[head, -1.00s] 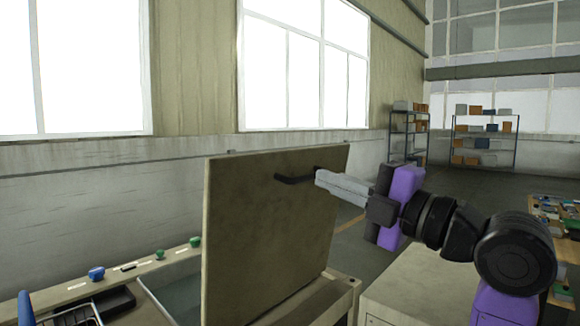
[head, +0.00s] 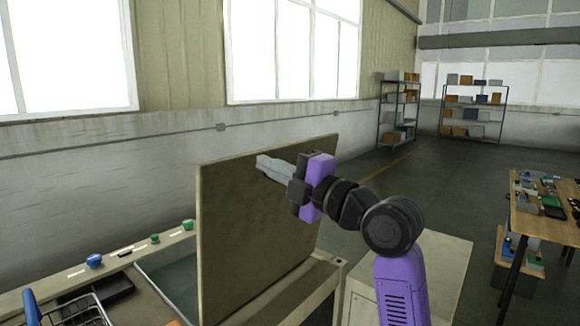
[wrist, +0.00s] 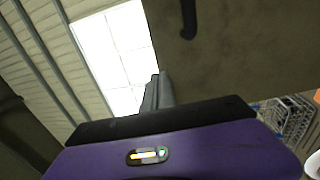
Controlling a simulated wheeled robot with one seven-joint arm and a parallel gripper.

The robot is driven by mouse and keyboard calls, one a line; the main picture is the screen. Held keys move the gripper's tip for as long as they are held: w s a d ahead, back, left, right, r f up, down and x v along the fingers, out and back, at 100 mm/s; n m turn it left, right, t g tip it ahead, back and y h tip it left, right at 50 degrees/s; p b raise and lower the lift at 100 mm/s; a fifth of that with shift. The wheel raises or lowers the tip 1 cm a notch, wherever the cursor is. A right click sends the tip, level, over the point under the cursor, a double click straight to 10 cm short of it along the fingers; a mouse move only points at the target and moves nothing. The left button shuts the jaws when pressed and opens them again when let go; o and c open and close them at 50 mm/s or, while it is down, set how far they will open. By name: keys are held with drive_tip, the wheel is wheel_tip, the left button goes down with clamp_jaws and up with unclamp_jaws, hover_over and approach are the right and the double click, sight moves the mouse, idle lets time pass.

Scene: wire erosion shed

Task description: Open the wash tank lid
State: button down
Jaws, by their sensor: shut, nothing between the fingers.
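The wash tank lid (head: 250,240) is a flat olive-brown panel standing up steeply at the tank's edge. Its tank opening (head: 178,284) shows to the left of it, with a grey-green inside. My gripper (head: 260,162) is at the lid's upper part, its pale fingers together and empty. In the wrist view the fingers (wrist: 157,92) point up toward the lid face (wrist: 240,45). The dark lid handle (wrist: 188,18) shows there, to the right of the fingertips and apart from them in the picture. In the head view the handle is not visible.
A wire basket (head: 85,318) and a dark tray (head: 95,298) sit left of the opening, near several knobs on the ledge. A pale cabinet (head: 440,270) stands to the right. A cluttered wooden table (head: 545,228) is farther right. Open floor lies behind.

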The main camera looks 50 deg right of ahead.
drive_tip(key=shift+w+r+p, duration=0.2)
drive_tip(key=shift+w+p, duration=0.1)
drive_tip(key=shift+w, duration=0.95)
drive_tip(key=shift+r, duration=0.1)
drive_tip(key=shift+g, duration=0.7)
drive_tip(key=w+p, duration=0.1)
drive_tip(key=w+r+p, duration=0.1)
drive_tip(key=w, duration=0.1)
drive_tip(key=w+p, duration=0.1)
drive_tip(key=w, duration=0.1)
drive_tip(key=shift+w+a+r, duration=0.15)
drive_tip(key=shift+a+r, duration=0.05)
drive_tip(key=shift+r, duration=0.2)
drive_tip(key=w+g+p, duration=0.2)
drive_tip(key=w+p, duration=0.1)
drive_tip(key=w, duration=0.7)
drive_tip(key=shift+w+a+f+g, duration=0.15)
drive_tip(key=shift+w+f+g, duration=0.15)
drive_tip(key=shift+g, duration=0.1)
drive_tip(key=shift+p, duration=0.3)
